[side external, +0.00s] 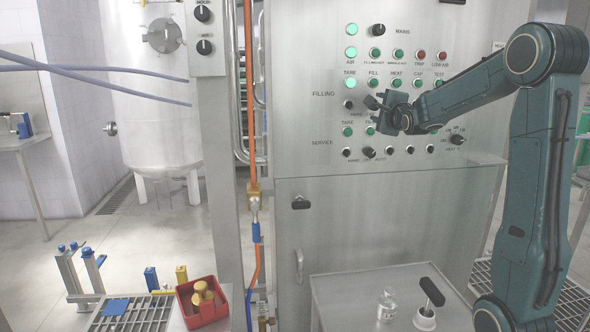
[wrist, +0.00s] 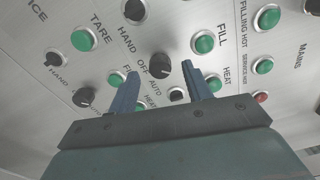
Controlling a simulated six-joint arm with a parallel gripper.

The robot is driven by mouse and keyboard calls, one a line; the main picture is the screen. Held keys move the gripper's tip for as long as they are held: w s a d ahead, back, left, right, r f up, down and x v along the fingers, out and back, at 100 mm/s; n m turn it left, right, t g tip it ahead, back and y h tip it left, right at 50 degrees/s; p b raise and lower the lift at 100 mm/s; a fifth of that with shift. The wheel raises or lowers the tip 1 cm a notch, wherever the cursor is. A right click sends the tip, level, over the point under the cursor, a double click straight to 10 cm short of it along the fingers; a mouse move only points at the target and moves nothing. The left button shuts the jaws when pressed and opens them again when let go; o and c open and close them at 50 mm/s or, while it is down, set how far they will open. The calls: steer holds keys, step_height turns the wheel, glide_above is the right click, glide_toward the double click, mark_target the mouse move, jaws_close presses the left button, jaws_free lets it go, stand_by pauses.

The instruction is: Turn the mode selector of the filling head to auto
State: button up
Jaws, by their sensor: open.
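My gripper (wrist: 160,72) is open in the wrist view, its two blue-grey fingers pointing at the control panel. A black rotary knob (wrist: 160,66) shows between the fingertips, with the lettering HAND, OFF and AUTO beside it. I cannot tell whether the fingers touch it, nor where its pointer stands. In the side view my gripper (side external: 375,102) is at the panel (side external: 300,130), right of the word FILLING, and hides the controls behind it.
Green buttons (wrist: 204,43) and other black knobs (wrist: 84,97) surround the fingers closely. A service row with a black selector (side external: 368,152) lies below my gripper. A bench (side external: 345,295) with a glass bottle (side external: 387,305) stands lower down.

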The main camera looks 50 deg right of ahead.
steer(key=v, duration=1.1)
stand_by(0.3)
steer(key=a+f+n+g+y, duration=0.1)
steer(key=a+f+n+y, duration=0.25)
steer(key=a+n, duration=0.45)
steer(key=a+f+n+g+y, duration=0.1)
steer(key=a+f+n+y, duration=0.2)
steer(key=a+n+y, duration=0.45)
steer(key=s+a+f+n+g+y, duration=0.1)
steer(key=s+a+f+n+g, duration=0.1)
steer(key=s+a+n, duration=0.4)
steer(key=s+a+f+n+g, duration=0.3)
steer(key=s+a+f+n, duration=0.2)
steer(key=s+a+n, duration=0.2)
steer(key=shift+a+n+y, duration=0.35)
steer(key=shift+a+y, duration=0.05)
steer(key=shift+a, duration=0.65)
